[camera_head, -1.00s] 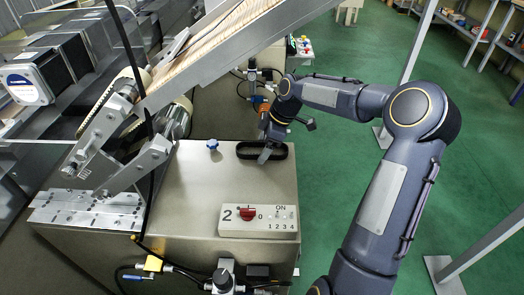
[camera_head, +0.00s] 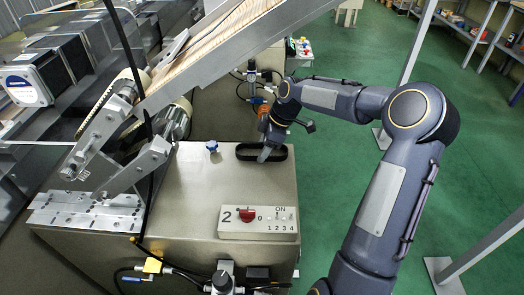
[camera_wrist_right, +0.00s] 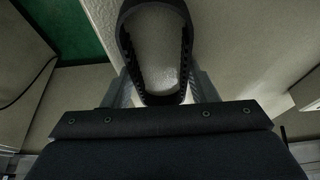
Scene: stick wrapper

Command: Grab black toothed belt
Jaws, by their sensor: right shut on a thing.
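The black toothed belt (camera_head: 247,146) lies as a long loop on the metal top of the machine cabinet, near its back right edge. In the right wrist view the belt (camera_wrist_right: 186,45) shows its teeth on the inner side, and its near end is between my fingers. My right gripper (camera_head: 265,155) reaches down to the right part of the belt and is shut on it. In the wrist view the gripper's two fingers (camera_wrist_right: 158,88) are on either side of the loop's near end. My left gripper is not in view.
A blue knob (camera_head: 212,146) stands left of the belt on the cabinet top (camera_head: 200,190). A white switch box (camera_head: 258,222) with a red knob is at the front. A slanted conveyor (camera_head: 215,60) rises behind. Green floor lies right.

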